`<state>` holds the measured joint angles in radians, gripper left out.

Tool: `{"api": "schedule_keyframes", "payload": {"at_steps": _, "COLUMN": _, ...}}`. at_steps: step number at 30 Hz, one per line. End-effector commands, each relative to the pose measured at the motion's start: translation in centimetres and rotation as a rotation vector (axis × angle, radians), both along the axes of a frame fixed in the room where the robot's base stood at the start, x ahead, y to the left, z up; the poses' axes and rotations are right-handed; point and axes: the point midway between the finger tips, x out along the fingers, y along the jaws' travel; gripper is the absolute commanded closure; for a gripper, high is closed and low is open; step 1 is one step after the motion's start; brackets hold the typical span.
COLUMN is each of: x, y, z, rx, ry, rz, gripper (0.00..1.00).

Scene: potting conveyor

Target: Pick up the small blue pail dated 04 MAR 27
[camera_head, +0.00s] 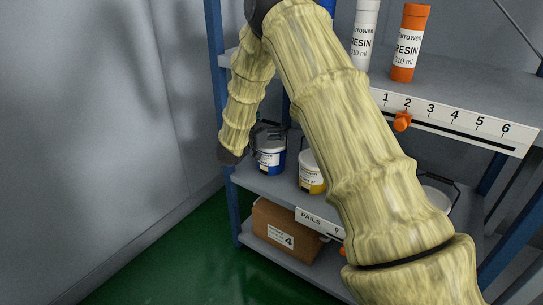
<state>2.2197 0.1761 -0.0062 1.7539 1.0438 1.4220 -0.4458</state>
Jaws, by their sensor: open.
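A small blue pail with a white label band (270,156) stands upright at the left end of the lower shelf. Its label is too small to read, so I cannot confirm the date. My gripper (267,130) shows only as small dark parts at the pail's top, beside the end of my arm. It is open; I cannot tell whether it touches the pail or its handle. A pail with a white and yellow band (311,172) stands to the right, partly hidden by my arm. Another pale pail (437,197) shows further right, mostly hidden, with a dark wire handle.
A white resin bottle (364,35) and an orange one (408,45) stand on the upper shelf (470,92). Its numbered rail carries an orange marker (402,121). A cardboard box (285,229) sits on the bottom shelf, beneath a PAILS sign (317,222). A blue post (219,80) borders the shelves' left.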

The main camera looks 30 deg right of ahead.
Motion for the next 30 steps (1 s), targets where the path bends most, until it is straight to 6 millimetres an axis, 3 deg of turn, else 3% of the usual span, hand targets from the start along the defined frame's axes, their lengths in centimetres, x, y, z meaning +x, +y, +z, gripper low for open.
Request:
{"api": "schedule_keyframes", "payload": {"at_steps": 2, "x": 0.0, "y": 0.0, "z": 0.0, "rx": 0.0, "ry": 0.0, "rz": 0.0, "gripper": 0.0}}
{"api": "schedule_keyframes", "payload": {"at_steps": 16, "x": 0.0, "y": 0.0, "z": 0.0, "rx": 0.0, "ry": 0.0, "rz": 0.0, "gripper": 0.85}}
{"api": "schedule_keyframes", "payload": {"at_steps": 30, "x": 0.1, "y": 0.0, "z": 1.4, "rx": -0.002, "ry": -0.004, "rz": 0.0, "gripper": 0.85}}
